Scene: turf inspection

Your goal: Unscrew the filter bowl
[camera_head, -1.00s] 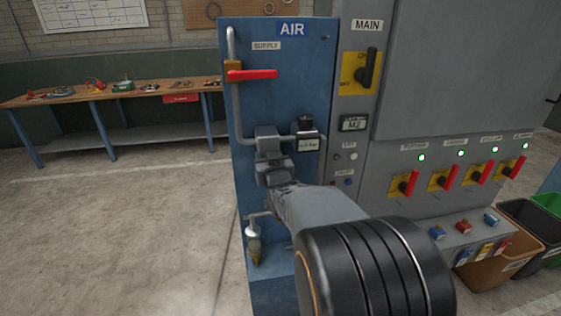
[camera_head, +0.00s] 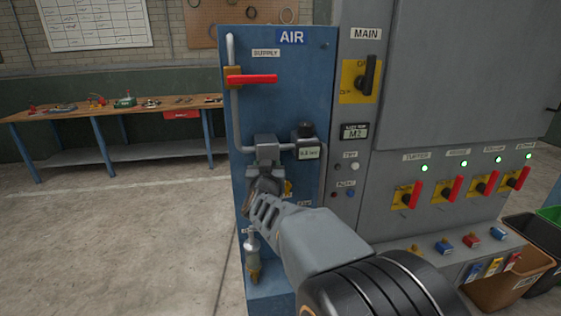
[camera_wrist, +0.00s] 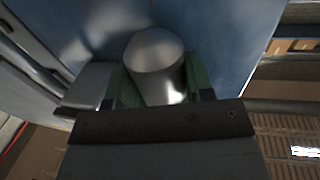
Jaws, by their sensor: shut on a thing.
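The filter's grey head (camera_head: 266,148) sits in the pipe on the blue AIR panel (camera_head: 285,85). My gripper (camera_head: 258,190) is directly below this head in the head view. In the wrist view, my gripper (camera_wrist: 158,85) is shut on a smooth grey metallic cylinder, the filter bowl (camera_wrist: 154,50), with a green pad on each side. My gripper and wrist mostly hide the bowl in the head view. I cannot tell whether its thread is loose.
The red supply handle (camera_head: 252,78) lies horizontal above. A small display (camera_head: 308,153) is right of the filter, and a drain fitting (camera_head: 253,258) hangs below. The grey MAIN cabinet (camera_head: 455,70) stands right. Open floor (camera_head: 120,235) lies left, before a workbench (camera_head: 120,109).

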